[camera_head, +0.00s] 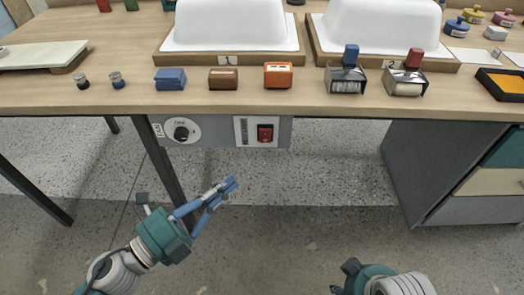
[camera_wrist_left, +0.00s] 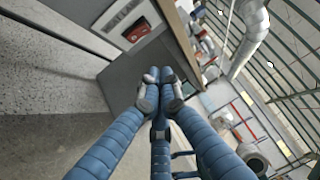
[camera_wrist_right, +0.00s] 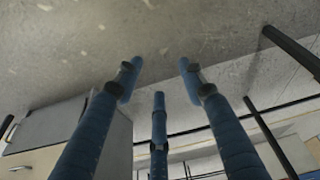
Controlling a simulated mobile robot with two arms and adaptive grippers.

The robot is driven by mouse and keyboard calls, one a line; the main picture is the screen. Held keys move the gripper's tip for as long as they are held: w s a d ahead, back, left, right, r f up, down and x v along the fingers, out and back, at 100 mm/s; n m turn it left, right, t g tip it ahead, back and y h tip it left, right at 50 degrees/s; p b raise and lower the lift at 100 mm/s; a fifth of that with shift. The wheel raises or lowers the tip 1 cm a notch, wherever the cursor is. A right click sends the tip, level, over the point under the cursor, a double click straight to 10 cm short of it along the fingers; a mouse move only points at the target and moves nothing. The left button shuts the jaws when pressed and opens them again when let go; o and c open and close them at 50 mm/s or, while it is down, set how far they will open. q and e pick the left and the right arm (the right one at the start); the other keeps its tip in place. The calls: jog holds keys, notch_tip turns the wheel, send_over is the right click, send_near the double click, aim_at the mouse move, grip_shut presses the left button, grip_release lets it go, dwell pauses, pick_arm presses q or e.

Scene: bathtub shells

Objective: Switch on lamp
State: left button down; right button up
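A grey control panel (camera_head: 214,132) is fixed under the front edge of the table. It carries a round dial with a black knob (camera_head: 181,130) on the left and a red rocker switch (camera_head: 265,132) in a white plate on the right. No lamp is recognisable. My left gripper (camera_head: 231,184) is below and in front of the panel, apart from it, its blue fingers pointing up and right. In the left wrist view its fingertips (camera_wrist_left: 160,75) meet with nothing between them. My right gripper's fingers (camera_wrist_right: 160,82) are spread and empty; in the head view only its wrist shows at the bottom.
The wooden table (camera_head: 130,98) holds white tub shells (camera_head: 230,22), a blue block (camera_head: 170,79), a brown block (camera_head: 223,79), an orange box (camera_head: 278,75) and two stamp-like dispensers (camera_head: 346,75). A grey drawer cabinet (camera_head: 425,165) stands right. The space before the panel is clear.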

aim_at(265, 136)
pick_arm(q)
jog(key=shift+w, duration=0.1)
jog(key=shift+w+a+p+x, duration=0.3)
jog(key=shift+a+p+x, duration=0.05)
jog(key=shift+x, duration=1.75)
jog(key=shift+w+a+p+x, duration=0.3)
jog(key=shift+w+x, duration=0.05)
jog(key=shift+x, duration=1.8)
jog(key=shift+w+a+p+x, duration=0.3)
jog(key=shift+a+p+x, duration=0.05)
jog(key=shift+x, duration=1.75)
pick_arm(e)
jog(key=shift+x, duration=2.75)
pick_arm(q)
jog(key=shift+w+r, duration=0.1)
pick_arm(e)
jog(key=shift+s, duration=0.1)
